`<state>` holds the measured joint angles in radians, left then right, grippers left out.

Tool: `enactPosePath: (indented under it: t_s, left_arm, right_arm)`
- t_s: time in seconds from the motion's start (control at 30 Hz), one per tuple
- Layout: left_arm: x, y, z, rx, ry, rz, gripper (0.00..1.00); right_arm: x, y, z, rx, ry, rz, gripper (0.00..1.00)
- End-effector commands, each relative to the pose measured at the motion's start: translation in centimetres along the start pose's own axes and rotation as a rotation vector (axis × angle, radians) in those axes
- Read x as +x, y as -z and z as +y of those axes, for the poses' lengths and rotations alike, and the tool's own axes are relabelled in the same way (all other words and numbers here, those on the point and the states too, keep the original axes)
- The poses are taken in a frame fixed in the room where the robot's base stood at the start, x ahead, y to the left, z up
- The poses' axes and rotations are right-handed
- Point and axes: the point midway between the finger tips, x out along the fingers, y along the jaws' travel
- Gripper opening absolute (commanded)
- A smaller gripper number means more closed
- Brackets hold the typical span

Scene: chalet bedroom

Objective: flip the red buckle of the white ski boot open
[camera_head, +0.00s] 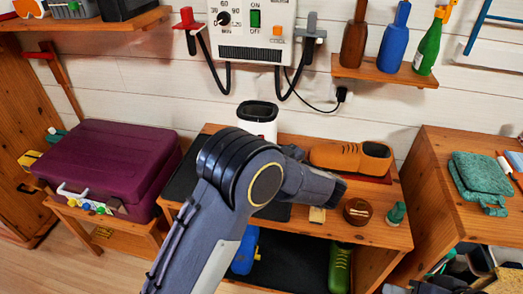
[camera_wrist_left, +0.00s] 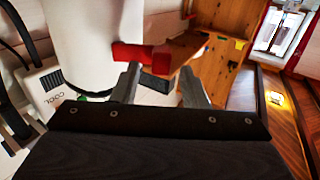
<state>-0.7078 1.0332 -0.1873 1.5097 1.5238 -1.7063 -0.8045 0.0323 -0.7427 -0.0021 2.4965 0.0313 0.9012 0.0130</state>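The white ski boot (camera_head: 262,113) stands upright at the back of the wooden bench; its dark top opening shows and my left arm hides its lower part. In the left wrist view the white boot shaft (camera_wrist_left: 95,40) is large at upper left. The red buckle (camera_wrist_left: 130,53) sticks out from it towards the right. My left gripper (camera_wrist_left: 159,72) is open, its two fingers apart, with the buckle's free end between or just beyond the tips. I cannot tell whether they touch. In the head view my left fingertips are not clear. My right gripper is not in view.
On the bench (camera_head: 388,232) are an orange-brown shoe (camera_head: 350,157), a round brown tin (camera_head: 357,211) and a small green object (camera_head: 396,213). A purple case (camera_head: 110,165) stands left. A wall dryer (camera_head: 252,30) with hoses hangs behind the boot. A shelf of bottles (camera_head: 385,72) is at upper right.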

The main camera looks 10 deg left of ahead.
Motion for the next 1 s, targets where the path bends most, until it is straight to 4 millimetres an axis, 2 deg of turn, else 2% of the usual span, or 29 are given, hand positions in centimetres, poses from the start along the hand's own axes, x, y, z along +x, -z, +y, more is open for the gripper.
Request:
enactPosePath:
  t_s: [0.27, 0.6, 0.7, 1.0]
  left_arm:
    - [-0.6, -0.1, 0.0, 0.000, -0.002, -0.001, 0.40]
    - [-6.1, -0.1, 0.1, 0.000, -0.003, -0.001, 0.40]
    - [-7.2, 0.0, 0.0, 0.000, -0.002, 0.000, 0.40]
    - [-7.8, 0.0, 0.0, 0.000, 0.000, 0.000, 0.40]
  right_arm:
    - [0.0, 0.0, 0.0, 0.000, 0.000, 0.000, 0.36]
    - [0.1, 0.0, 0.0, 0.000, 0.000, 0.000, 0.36]
    - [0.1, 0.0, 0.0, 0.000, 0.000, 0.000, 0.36]
    - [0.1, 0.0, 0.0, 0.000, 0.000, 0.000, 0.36]
